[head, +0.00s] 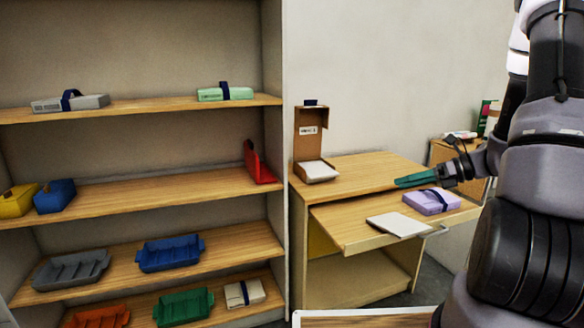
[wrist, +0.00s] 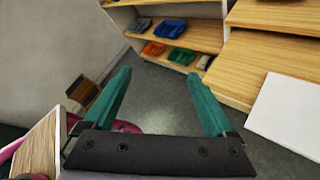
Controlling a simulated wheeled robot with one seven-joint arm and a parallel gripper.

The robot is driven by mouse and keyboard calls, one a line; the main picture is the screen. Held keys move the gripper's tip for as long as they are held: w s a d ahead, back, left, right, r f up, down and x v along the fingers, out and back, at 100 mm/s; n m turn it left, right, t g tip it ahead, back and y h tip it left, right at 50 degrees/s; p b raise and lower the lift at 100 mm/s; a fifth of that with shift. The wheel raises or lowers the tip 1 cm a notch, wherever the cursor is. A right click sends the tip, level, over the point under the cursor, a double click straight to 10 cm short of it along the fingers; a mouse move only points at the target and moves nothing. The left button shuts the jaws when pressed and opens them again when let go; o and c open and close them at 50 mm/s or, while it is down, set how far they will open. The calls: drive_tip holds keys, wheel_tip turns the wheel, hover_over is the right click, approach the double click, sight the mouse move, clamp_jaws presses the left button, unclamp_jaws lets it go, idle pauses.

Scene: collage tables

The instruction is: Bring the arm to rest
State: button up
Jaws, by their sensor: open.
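My gripper (head: 416,179) reaches in from the right in the head view, above the pulled-out board of the desk. Its teal fingers point left. In the wrist view my gripper (wrist: 158,95) is open, with nothing between its fingers and the grey floor behind them. A purple box with a dark strap (head: 431,202) lies on the pulled-out board (head: 350,228), below my gripper and apart from it. A white flat item (head: 397,225) lies left of the box; what looks like it shows at the right of the wrist view (wrist: 290,115).
A shelf unit (head: 140,192) on the left holds bins, strapped boxes and a red bookend (head: 257,163). An open cardboard box (head: 311,145) stands on the desk (head: 365,170). A wooden cabinet (head: 455,158) stands behind my arm. The floor (wrist: 170,100) below my gripper looks clear.

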drive_tip(key=s+a+r+n+t+h, duration=0.1)
drive_tip(key=s+a+r+n+h, duration=0.2)
drive_tip(key=s+r+n+h, duration=0.2)
drive_tip(key=s+a+r+n+t+h, duration=0.1)
drive_tip(key=s+a+r+n+h, duration=0.2)
drive_tip(key=s+r+n, duration=0.9)
drive_tip(key=shift+s+a+r+n+h, duration=0.2)
drive_tip(key=shift+r+n+h, duration=1)
drive_tip(key=shift+r+n, duration=2)
drive_tip(key=shift+f+n, duration=0.4)
drive_tip(key=shift+f, duration=0.15)
